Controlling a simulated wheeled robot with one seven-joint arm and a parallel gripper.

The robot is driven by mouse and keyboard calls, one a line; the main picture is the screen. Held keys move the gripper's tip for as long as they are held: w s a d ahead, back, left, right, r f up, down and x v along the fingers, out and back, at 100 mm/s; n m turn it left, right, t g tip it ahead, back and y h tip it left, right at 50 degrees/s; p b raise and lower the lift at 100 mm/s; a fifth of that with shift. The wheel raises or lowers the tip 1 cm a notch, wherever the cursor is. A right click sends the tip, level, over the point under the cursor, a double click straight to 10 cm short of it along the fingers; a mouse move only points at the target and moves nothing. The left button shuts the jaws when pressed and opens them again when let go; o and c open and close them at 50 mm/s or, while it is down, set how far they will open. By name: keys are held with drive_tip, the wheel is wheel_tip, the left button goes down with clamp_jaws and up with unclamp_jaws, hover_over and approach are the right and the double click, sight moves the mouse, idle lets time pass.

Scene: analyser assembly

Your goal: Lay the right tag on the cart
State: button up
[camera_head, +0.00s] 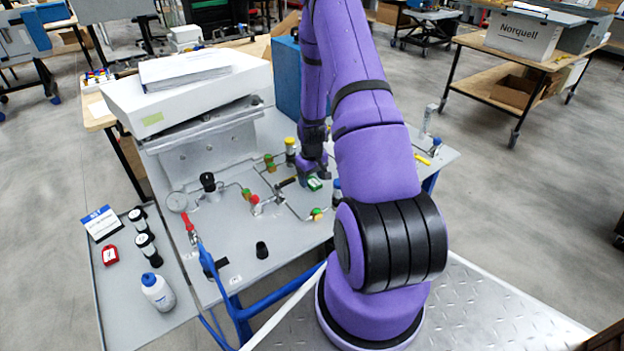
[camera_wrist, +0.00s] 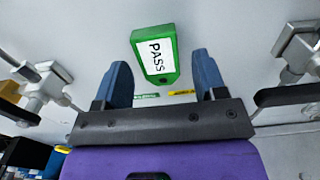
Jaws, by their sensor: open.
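A green tag (camera_wrist: 168,38) with a white label reading PASS lies on the grey panel surface in the wrist view; it is small in the head view (camera_head: 314,184). My gripper (camera_wrist: 161,70) is open and empty, with its blue fingers on either side of the tag's lower end in the picture. I cannot tell how far above the tag they are. In the head view, my gripper (camera_head: 313,170) is low over the right part of the panel. A red tag (camera_head: 110,255) with a white label lies on the grey side surface (camera_head: 118,310) at the left, perhaps the cart.
The side surface also holds a white bottle (camera_head: 158,292), black-and-white containers (camera_head: 147,243) and a blue-and-white card (camera_head: 101,223). Thin tubes, valves and a red-handled lever (camera_head: 188,223) rise from the panel (camera_head: 290,235). Metal fittings (camera_wrist: 43,85) flank my fingers.

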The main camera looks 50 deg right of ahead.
wheel_tip(320, 180, up, 12)
wheel_tip(320, 180, up, 12)
drive_tip(key=t, duration=0.1)
hover_over(312, 181)
drive_tip(key=w+a, duration=0.2)
drive_tip(key=a, duration=0.5)
drive_tip(key=s+a+r+n+t+h, duration=0.1)
drive_tip(key=s+a+r, duration=0.3)
drive_tip(key=a+r, duration=0.75)
drive_tip(key=s+a+r+t, duration=0.1)
drive_tip(key=s+a+r, duration=0.4)
drive_tip(key=s, duration=0.3)
drive_tip(key=s+a+r+n+t+y, duration=0.1)
drive_tip(key=s+a+r+t, duration=0.1)
drive_tip(key=s+a+r, duration=0.4)
drive_tip(key=s+r, duration=0.1)
drive_tip(key=s, duration=0.2)
drive_tip(key=shift+a+r+n, duration=0.2)
drive_tip(key=shift+a+n, duration=0.1)
